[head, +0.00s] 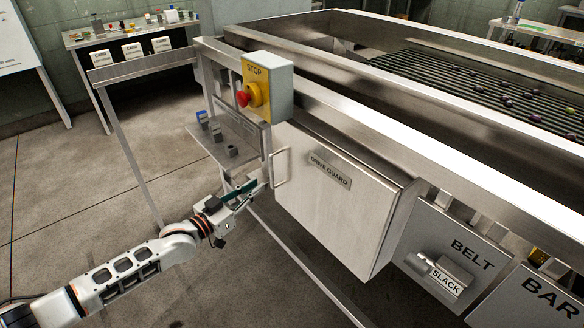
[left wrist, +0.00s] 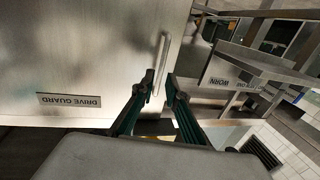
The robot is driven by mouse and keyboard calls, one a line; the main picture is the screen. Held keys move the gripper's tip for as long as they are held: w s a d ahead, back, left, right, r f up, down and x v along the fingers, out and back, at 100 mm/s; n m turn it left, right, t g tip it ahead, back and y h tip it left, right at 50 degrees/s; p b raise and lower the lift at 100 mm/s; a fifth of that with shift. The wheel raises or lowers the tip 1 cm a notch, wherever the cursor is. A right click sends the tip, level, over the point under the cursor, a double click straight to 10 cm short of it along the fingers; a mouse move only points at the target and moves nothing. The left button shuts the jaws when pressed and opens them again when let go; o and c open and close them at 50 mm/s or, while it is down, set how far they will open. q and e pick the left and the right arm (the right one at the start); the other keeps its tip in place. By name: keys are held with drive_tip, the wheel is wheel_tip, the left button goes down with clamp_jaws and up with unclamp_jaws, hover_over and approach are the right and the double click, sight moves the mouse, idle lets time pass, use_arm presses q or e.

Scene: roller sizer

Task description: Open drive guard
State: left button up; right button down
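The drive guard (head: 335,200) is a flat metal panel with a "DRIVE GUARD" label on the side of the machine. It stands out from the frame beside it; I cannot tell whether it is ajar. It fills the upper left of the left wrist view (left wrist: 80,50). Its bar handle (head: 281,167) is upright at its left edge. My left gripper (head: 262,184) is at the handle's lower left. In the left wrist view, the open fingers (left wrist: 160,78) have the handle (left wrist: 162,55) between their tips, with no clear grip on it. My right gripper is out of view.
A yellow stop box (head: 266,87) with a red button juts out above the handle. A small metal shelf (head: 225,138) with blocks is left of it. The BELT panel (head: 450,250) with a SLACK tag is to the right. The floor at left is clear.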

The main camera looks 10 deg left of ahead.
sight(272, 187)
use_arm(q)
drive_tip(key=b+x, duration=0.2)
drive_tip(key=x, duration=0.6)
drive_tip(key=shift+a+r, duration=0.1)
drive_tip(key=shift+a, duration=0.1)
drive_tip(key=shift+w, duration=0.15)
drive_tip(key=shift+r, duration=0.1)
clamp_jaws()
